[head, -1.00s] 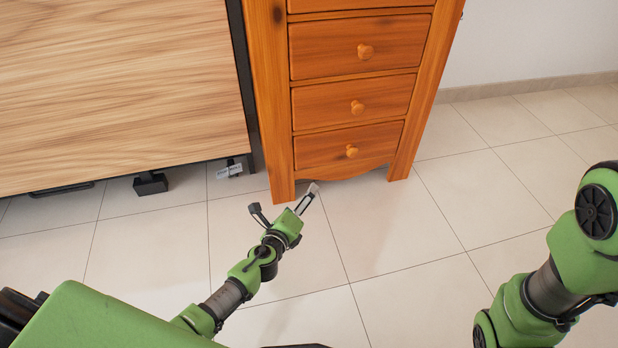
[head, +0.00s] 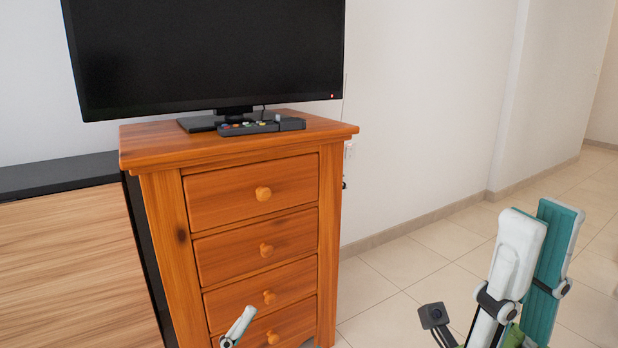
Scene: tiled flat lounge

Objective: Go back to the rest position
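My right gripper (head: 541,218) is raised at the lower right of the head view, fingers pointing up. Its white near finger and teal-padded far finger stand apart, with nothing seen between them. My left gripper (head: 240,326) shows only as a small pale fingertip at the bottom edge, in front of the lower drawers. Its opening cannot be made out, and the rest of it is out of the frame.
An orange wooden drawer cabinet (head: 332,205) stands ahead, drawers shut. A black television (head: 210,50) and a dark device with coloured buttons (head: 248,127) are on top. A wood-grain unit (head: 70,270) adjoins its left. Tiled floor (head: 405,262) is clear to its right.

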